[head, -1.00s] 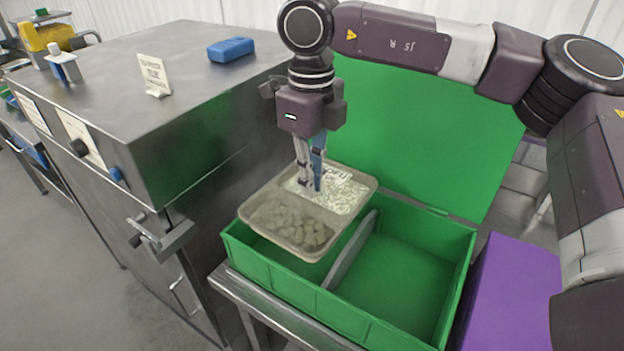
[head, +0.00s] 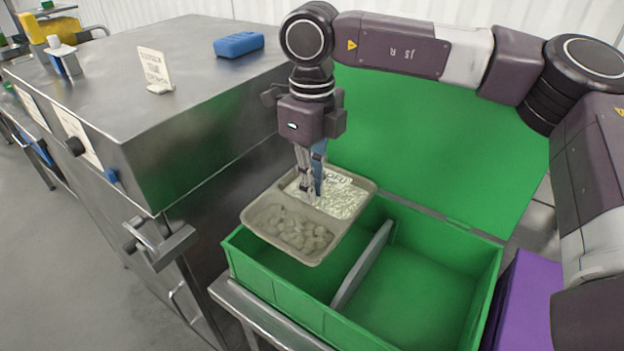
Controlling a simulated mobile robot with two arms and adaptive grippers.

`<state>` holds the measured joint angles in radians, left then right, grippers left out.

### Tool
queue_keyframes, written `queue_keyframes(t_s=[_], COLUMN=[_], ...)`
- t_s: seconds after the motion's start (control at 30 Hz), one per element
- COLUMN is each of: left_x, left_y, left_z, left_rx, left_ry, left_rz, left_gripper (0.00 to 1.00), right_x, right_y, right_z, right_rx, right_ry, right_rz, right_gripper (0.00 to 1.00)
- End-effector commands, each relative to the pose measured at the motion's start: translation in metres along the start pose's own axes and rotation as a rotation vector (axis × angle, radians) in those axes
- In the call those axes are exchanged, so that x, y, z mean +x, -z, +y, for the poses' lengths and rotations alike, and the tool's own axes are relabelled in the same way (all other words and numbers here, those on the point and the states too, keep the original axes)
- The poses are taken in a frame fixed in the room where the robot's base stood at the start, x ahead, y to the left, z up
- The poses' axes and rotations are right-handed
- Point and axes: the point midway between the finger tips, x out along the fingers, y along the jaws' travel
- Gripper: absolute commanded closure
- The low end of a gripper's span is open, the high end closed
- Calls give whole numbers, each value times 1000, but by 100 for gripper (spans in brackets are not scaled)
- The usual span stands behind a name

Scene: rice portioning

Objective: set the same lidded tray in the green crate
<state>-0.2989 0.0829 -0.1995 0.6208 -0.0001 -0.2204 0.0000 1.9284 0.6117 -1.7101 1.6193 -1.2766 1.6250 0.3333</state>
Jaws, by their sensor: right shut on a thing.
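The lidded tray (head: 290,232) is a pale two-part tray with grey-brown lumps in the near part and white rice-like food in the far part, under a clear lid with a printed label. My right gripper (head: 312,196) points down and is shut on the tray near its middle. The tray hangs over the left compartment of the green crate (head: 290,297), slightly tilted, its bottom hidden. The crate's lid (head: 440,150) stands open behind. The right compartment looks empty. My left gripper is not in view.
A grey divider (head: 362,265) splits the crate. A steel cabinet (head: 190,120) stands close at left, with a blue block (head: 239,45) and a small sign (head: 155,70) on top. A purple box (head: 525,300) stands right of the crate.

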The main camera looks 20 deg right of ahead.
Motion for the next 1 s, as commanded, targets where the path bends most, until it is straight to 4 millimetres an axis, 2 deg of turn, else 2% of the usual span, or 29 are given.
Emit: queue_keyframes(t_s=[0.13,0.4,1.0], left_x=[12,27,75], left_y=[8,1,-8], left_z=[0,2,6], left_rx=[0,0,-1], left_ry=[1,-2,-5], left_rz=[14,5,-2], left_gripper=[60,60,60], right_x=[17,44,102], right_y=[0,0,0], right_z=[0,-1,0], right_rx=[0,2,0], right_ry=[1,1,0], right_rz=[0,-1,-1], right_gripper=[100,100,100])
